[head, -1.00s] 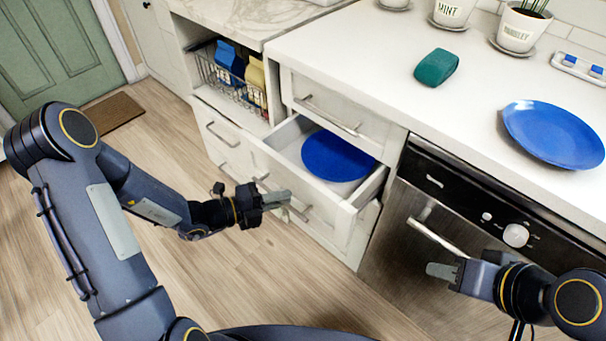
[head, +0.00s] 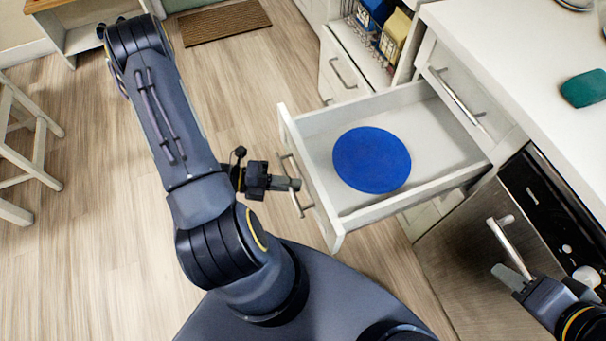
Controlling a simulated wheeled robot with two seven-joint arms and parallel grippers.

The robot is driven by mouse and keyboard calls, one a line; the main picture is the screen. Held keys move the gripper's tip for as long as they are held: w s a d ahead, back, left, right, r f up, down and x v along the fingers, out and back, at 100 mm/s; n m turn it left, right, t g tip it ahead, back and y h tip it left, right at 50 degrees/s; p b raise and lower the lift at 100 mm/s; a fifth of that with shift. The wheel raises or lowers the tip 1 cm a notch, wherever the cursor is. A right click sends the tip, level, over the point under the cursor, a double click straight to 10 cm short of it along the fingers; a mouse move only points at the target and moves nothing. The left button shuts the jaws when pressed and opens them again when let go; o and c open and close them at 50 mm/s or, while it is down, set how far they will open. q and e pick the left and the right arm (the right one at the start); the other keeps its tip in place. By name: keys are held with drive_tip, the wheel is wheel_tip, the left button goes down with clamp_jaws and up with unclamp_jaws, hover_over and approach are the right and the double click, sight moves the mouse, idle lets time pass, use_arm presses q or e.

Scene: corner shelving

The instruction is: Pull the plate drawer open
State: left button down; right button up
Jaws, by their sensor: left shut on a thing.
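The plate drawer (head: 436,113) is pulled well out of the white cabinet, and its inside is visible. A blue plate (head: 372,160) lies flat in it, towards its front. My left gripper (head: 293,192) is at the bar handle (head: 297,170) on the drawer's front and is shut on it. The fingers partly hide the handle. My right gripper (head: 511,278) is in front of the dishwasher, near its bar handle (head: 509,246). Whether its fingers are open or shut is unclear.
A closed drawer (head: 468,92) sits above the open one. The dishwasher (head: 470,236) stands to its right. The counter holds a teal object (head: 584,88). A wire basket with cartons (head: 393,38) is behind. A stool (head: 38,150) stands at the far left; the floor between is clear.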

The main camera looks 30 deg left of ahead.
use_arm(q)
drive_tip(key=shift+s+a, duration=0.6)
drive_tip(key=shift+s, duration=0.25)
use_arm(e)
drive_tip(key=shift+s+a+r, duration=0.2)
drive_tip(key=shift+s+a, duration=0.05)
drive_tip(key=shift+s, duration=0.15)
use_arm(q)
drive_tip(key=c, duration=1.5)
unclamp_jaws()
drive_tip(key=v, duration=0.7)
drive_tip(key=shift+s+a+p, duration=0.2)
drive_tip(key=shift+a+p, duration=0.15)
drive_tip(key=shift+p, duration=0.1)
use_arm(e)
drive_tip(key=shift+r, duration=0.3)
use_arm(q)
drive_tip(key=shift+r, duration=0.15)
